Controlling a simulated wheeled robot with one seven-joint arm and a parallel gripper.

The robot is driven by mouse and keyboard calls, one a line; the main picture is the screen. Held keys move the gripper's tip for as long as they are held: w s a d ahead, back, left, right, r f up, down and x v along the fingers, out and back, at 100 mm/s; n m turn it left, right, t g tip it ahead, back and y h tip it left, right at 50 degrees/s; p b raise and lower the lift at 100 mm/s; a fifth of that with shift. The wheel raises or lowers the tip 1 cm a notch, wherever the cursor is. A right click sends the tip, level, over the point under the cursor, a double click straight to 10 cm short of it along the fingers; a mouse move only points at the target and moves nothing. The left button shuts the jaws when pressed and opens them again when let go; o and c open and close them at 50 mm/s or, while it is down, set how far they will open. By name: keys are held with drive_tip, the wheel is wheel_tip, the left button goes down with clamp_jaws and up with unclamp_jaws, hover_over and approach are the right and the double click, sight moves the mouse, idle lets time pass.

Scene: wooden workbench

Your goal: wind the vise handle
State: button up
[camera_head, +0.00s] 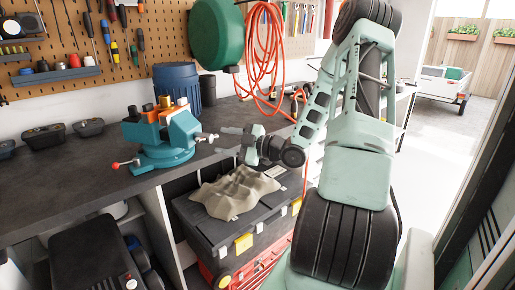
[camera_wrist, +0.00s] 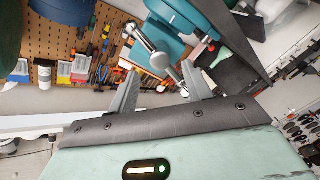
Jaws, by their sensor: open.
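The teal vise (camera_head: 165,150) is mounted at the bench's front edge in the head view, with orange pieces at its jaws. Its body also shows at the top of the wrist view (camera_wrist: 175,18). The vise handle (camera_wrist: 148,42) is a silver bar through a round screw head, slanting down to the right in the wrist view; in the head view a small metal part of it (camera_head: 207,137) shows right of the vise. My gripper (camera_head: 222,132) is right of the handle, fingers toward it. In the wrist view my gripper (camera_wrist: 160,72) is open, with the screw head showing between the fingertips. I cannot tell whether they touch.
A black toolbox (camera_head: 215,228) with a crumpled beige cloth (camera_head: 236,192) on it stands below my gripper. A red-knobbed lever (camera_head: 116,165) sticks out left of the vise. A blue canister (camera_head: 178,84) stands behind it. The bench top (camera_head: 60,185) left of the vise is largely clear.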

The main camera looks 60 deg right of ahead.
drive_tip(key=b+v, duration=0.1)
drive_tip(key=v, duration=1)
drive_tip(key=shift+s, duration=0.2)
drive_tip(key=shift+d, duration=0.1)
